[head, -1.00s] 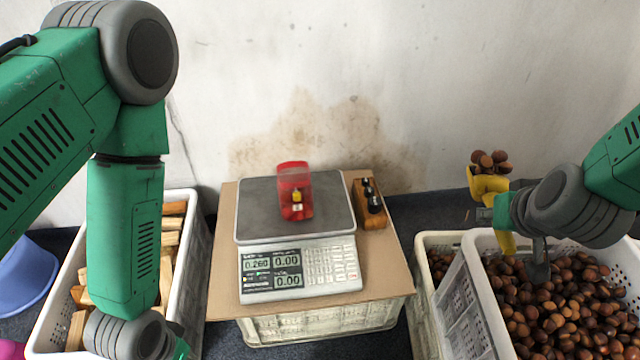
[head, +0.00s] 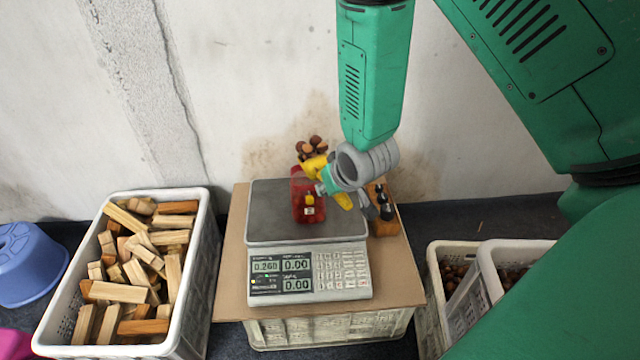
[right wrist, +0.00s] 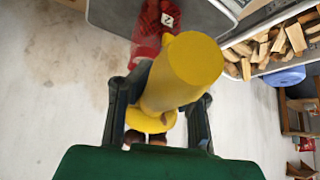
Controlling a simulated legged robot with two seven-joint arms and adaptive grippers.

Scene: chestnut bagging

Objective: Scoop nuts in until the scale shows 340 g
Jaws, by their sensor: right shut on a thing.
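My right gripper (head: 329,183) is shut on the yellow scoop (head: 314,164), whose handle also shows large in the right wrist view (right wrist: 185,75). The scoop holds several brown nuts (head: 312,146) at its far end, raised close to the top of the red bag (head: 304,208). The bag stands on the plate of the scale (head: 268,222), and in the right wrist view it (right wrist: 150,30) is beyond the handle. The scale's left display (head: 265,266) reads about 0.260. Whether scoop and bag touch cannot be told. My left gripper is out of view.
A dark-knobbed wooden block (head: 384,224) lies right of the scale on the cardboard-topped crate (head: 405,290). A crate of wood blocks (head: 200,262) stands at left, with a blue stool (head: 25,265) beyond. Nut crates (head: 487,285) at right are partly hidden by my arm.

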